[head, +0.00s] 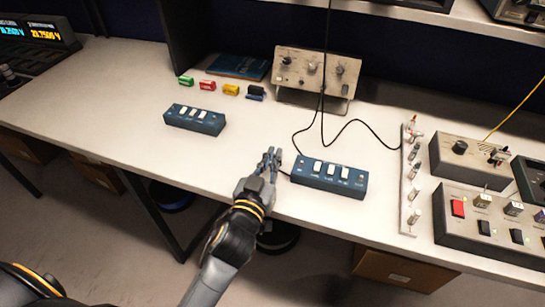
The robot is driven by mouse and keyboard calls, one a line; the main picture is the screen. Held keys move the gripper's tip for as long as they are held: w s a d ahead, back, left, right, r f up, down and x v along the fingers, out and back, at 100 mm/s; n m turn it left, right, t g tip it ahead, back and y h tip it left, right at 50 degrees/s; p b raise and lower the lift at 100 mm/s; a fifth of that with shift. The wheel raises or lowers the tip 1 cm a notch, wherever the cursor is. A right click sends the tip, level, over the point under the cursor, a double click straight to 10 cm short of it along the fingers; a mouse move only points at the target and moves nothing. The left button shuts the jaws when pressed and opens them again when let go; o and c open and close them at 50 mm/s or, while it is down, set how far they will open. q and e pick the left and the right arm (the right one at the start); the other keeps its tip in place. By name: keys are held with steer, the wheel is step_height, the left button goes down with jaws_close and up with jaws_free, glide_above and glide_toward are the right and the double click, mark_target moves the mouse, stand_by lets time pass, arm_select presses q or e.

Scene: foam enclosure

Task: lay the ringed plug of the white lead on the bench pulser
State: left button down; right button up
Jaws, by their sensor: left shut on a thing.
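My left gripper (268,163) is over the bench's front edge, just left of a blue box with white switches (328,178). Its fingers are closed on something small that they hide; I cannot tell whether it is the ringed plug. A short dark piece shows between the fingers and the box. I make out no white lead. Which instrument is the bench pulser is not clear: a beige sloped unit with knobs (300,84) stands at the back, and a beige box with one dark knob (480,172) stands at the right. My right gripper is out of view.
Black cords (322,118) hang down behind the near blue box; one loops to an upright-studded white strip (407,200). A second blue box (194,120) stands left. Small coloured blocks (207,86) line the back. A grey switch panel (465,230) is at right.

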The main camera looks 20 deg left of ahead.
arm_select(q)
steer(key=shift+f, duration=0.35)
steer(key=c, duration=1.6)
jaws_free()
steer(key=shift+r, duration=0.1)
steer(key=shift+o, duration=0.5)
steer(key=shift+r+p, duration=0.45)
steer(key=shift+r, duration=0.25)
steer(key=s+b, duration=0.2)
steer(key=s, duration=1)
steer(key=shift+a+f+b, duration=0.15)
steer(key=shift+b, duration=0.25)
